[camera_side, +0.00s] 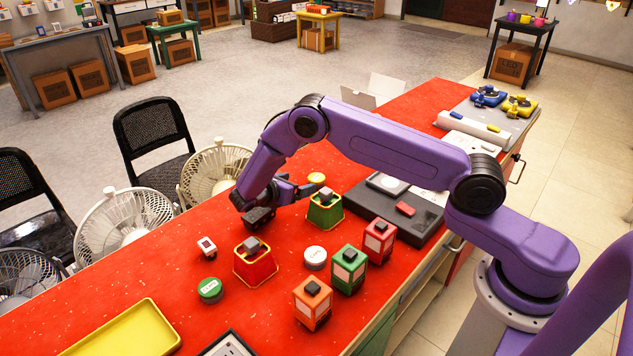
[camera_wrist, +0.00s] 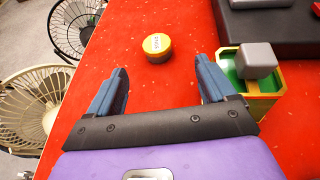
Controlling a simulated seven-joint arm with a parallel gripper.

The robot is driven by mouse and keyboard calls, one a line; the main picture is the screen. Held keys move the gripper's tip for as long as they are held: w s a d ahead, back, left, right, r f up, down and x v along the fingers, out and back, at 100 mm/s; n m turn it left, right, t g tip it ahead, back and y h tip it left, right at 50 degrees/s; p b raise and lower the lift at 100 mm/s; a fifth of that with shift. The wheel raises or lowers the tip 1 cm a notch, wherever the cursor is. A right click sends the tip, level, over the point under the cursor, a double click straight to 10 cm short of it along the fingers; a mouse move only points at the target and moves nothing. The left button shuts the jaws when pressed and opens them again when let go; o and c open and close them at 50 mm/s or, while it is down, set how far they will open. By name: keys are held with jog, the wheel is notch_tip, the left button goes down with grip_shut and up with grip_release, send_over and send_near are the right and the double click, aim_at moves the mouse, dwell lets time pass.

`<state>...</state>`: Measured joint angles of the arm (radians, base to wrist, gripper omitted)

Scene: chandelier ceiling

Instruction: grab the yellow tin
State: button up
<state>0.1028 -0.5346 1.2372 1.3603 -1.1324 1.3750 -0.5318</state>
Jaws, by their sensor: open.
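The yellow tin (camera_wrist: 157,47) is a short round tin with a pale lid and a small dark-lettered label. In the wrist view it stands on the red table (camera_wrist: 185,25), ahead of my gripper (camera_wrist: 162,72) and roughly between the lines of its fingers. The blue-grey fingers are spread with nothing between them, and the tin is beyond their tips. In the side view the tin (camera_side: 316,178) sits near the table's far edge, just past my gripper (camera_side: 294,188), which is low over the table.
A green bin holding a grey block (camera_wrist: 257,60) stands close to my right finger in the wrist view. The side view shows a red bin (camera_side: 255,268), a green-lidded tin (camera_side: 210,290), a white tin (camera_side: 315,257) and lantern-like boxes (camera_side: 348,270). Fans (camera_side: 215,170) stand beyond the edge.

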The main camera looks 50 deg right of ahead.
aim_at(315, 178)
jog(key=x, duration=0.7)
jog(key=shift+d+f, duration=0.1)
jog(key=shift+d, duration=0.05)
jog(key=shift+w+f+x, duration=0.1)
jog(key=shift+w+x, duration=0.05)
jog(key=shift+x, duration=1.15)
jog(key=shift+w+f+x, duration=0.15)
jog(key=shift+x, duration=1.15)
jog(key=c, duration=1.1)
